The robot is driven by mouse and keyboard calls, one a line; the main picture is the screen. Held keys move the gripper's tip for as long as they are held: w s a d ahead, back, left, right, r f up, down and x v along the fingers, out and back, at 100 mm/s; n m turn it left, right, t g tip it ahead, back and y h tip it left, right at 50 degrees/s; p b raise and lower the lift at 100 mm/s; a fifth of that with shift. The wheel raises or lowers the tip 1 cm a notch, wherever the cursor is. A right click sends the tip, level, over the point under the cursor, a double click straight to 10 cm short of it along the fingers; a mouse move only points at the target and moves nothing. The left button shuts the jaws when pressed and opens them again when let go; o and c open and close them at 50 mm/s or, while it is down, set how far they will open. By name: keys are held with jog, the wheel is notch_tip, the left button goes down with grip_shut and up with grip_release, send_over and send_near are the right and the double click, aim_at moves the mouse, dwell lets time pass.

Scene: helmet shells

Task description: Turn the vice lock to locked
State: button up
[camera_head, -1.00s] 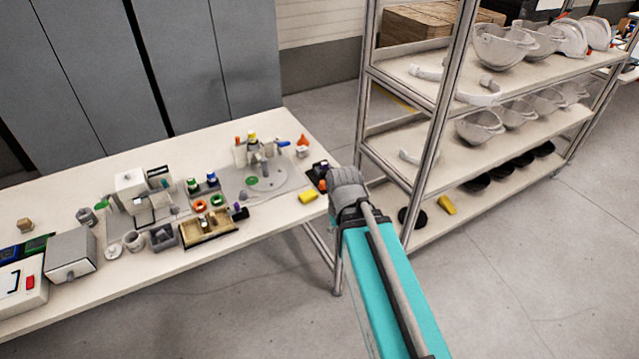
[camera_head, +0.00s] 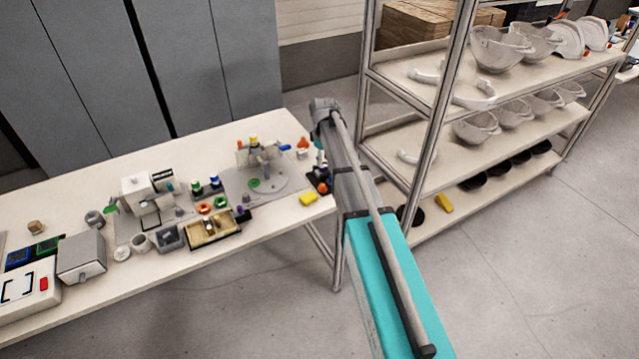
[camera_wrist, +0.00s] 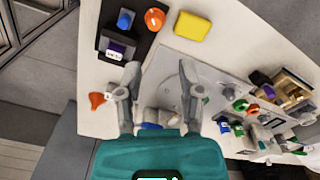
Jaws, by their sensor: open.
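In the head view a grey fixture plate (camera_head: 222,182) lies at the right end of the table, with a round disc, a green spot, upright parts and a blue-ended part (camera_head: 285,148). I cannot tell for sure which part is the vice lock or how it is turned. In the wrist view my gripper (camera_wrist: 160,68) is open and empty, its two fingers apart over the plate. Pale cylindrical parts and a blue end (camera_wrist: 150,126) show near the gripper's base, partly hidden by it. In the head view my arm hides most of the gripper.
A yellow block (camera_head: 308,198) and a dark tray (camera_head: 319,185) with coloured knobs sit near the table's right edge. An orange cone (camera_wrist: 97,100) stands beside the plate. A wooden-coloured bin (camera_head: 207,228) and small machines fill the table leftward. A shelf rack (camera_head: 436,158) with helmet shells stands right.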

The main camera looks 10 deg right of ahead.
aim_at(322, 185)
jog(key=shift+w+r, duration=0.1)
jog(key=shift+w, duration=0.4)
jog(key=shift+f, duration=0.2)
notch_tip(322, 185, down, 13)
jog(key=b, duration=1.3)
jog(key=shift+f+b, duration=0.2)
jog(key=shift+b, duration=0.2)
